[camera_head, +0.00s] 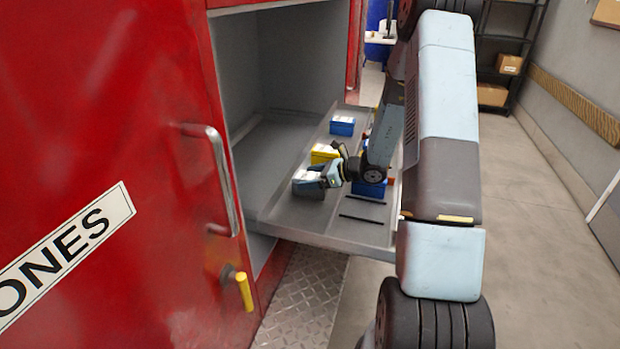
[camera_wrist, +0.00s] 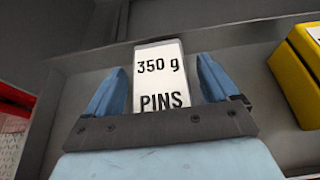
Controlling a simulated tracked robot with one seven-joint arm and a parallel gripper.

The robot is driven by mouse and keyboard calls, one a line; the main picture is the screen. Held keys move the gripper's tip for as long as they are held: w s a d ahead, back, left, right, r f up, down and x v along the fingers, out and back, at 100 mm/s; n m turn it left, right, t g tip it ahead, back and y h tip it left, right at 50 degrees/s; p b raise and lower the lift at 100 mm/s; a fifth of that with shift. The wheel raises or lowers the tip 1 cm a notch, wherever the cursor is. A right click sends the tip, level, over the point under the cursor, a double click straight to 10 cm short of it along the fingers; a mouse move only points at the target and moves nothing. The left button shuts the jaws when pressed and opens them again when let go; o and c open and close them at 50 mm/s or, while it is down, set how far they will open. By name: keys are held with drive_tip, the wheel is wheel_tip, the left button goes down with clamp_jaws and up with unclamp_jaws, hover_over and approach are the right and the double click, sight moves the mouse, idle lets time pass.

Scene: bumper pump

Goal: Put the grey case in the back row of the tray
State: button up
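The grey case (camera_head: 307,182) has a white top label and sits at the near end of a line of cases on the tray (camera_head: 330,232). Its label reads "350 g PINS" in the wrist view (camera_wrist: 160,75). My gripper (camera_head: 322,176) is at the case, with one blue finger on each side of it in the wrist view (camera_wrist: 160,85).
A yellow case (camera_head: 324,153) and a blue case (camera_head: 342,126) stand farther along the same line. Another blue case (camera_head: 369,188) is partly behind my arm. A red cabinet door (camera_head: 110,120) stands open at left. Black slots (camera_head: 362,220) mark bare tray floor.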

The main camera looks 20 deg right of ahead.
drive_tip(key=shift+r, duration=0.1)
drive_tip(key=v, duration=1.2)
drive_tip(key=s+a+r+n+g+h, duration=0.3)
drive_tip(key=s+a+r+n+g, duration=0.3)
drive_tip(key=s+a+r+n, duration=0.65)
drive_tip(key=s+d+r+n+t+h, duration=0.1)
drive_tip(key=s+r+n+h, duration=0.1)
drive_tip(key=s+r+n, duration=0.2)
drive_tip(key=s+d+r+n+t+h, duration=0.1)
drive_tip(key=s+r+n+h, duration=0.2)
drive_tip(key=s, duration=0.4)
drive_tip(key=s+d+r+n+t+h, duration=0.1)
drive_tip(key=s+r+n+t+h, duration=0.1)
drive_tip(key=s+r+n, duration=0.3)
drive_tip(key=shift+s+r+h, duration=0.2)
drive_tip(key=shift+r+h, duration=0.4)
drive_tip(key=shift+r, duration=0.1)
